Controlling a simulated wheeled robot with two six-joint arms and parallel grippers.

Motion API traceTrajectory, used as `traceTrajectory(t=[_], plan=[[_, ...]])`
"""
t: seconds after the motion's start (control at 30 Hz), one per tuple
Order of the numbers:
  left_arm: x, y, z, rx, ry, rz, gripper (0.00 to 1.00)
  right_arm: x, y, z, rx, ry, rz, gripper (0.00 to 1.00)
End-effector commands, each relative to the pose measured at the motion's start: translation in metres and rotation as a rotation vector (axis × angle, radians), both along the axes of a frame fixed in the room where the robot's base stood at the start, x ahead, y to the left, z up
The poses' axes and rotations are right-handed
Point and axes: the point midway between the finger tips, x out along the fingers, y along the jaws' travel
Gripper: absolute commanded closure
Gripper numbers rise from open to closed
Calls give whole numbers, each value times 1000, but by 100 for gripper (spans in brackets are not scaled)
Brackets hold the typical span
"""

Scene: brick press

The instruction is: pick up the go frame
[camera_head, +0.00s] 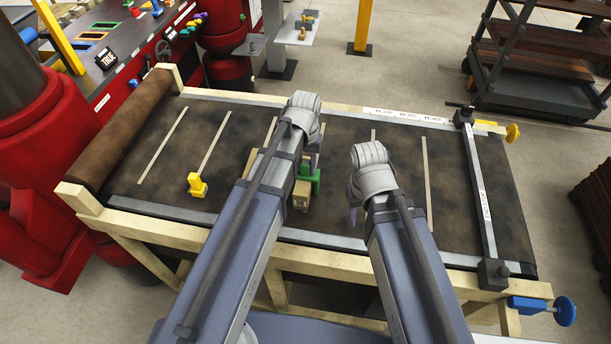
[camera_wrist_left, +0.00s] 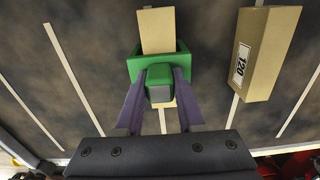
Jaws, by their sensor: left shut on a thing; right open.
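The go frame is a green frame with a grey-topped grip block; it shows in the head view (camera_head: 309,178) and in the left wrist view (camera_wrist_left: 141,70). My left gripper (camera_wrist_left: 160,88) has its purple fingers shut on the grip block. A beige brick (camera_wrist_left: 157,30) passes through or under the frame's opening; I cannot tell whether they touch. Its near end (camera_head: 301,195) shows in the head view. My right gripper (camera_head: 354,214) is open over the belt to the right, mostly hidden by its wrist.
A second beige brick (camera_wrist_left: 262,55), labelled 120, lies beside the frame. A yellow piece (camera_head: 197,186) stands on the dark belt (camera_head: 150,193) at left. The belt between my right gripper and the bar is clear.

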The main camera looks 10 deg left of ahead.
Motion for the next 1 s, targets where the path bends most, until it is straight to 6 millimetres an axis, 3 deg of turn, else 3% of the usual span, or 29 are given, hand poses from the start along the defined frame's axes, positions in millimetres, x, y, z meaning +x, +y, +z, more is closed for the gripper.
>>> traceTrajectory(t=[0.1,1.0], plan=[[0,0,0,0,0,0,100,0,0,0,0,0,0,50],[0,0,0,-1,1,0,100,0,0,0,0,0,0,50]])
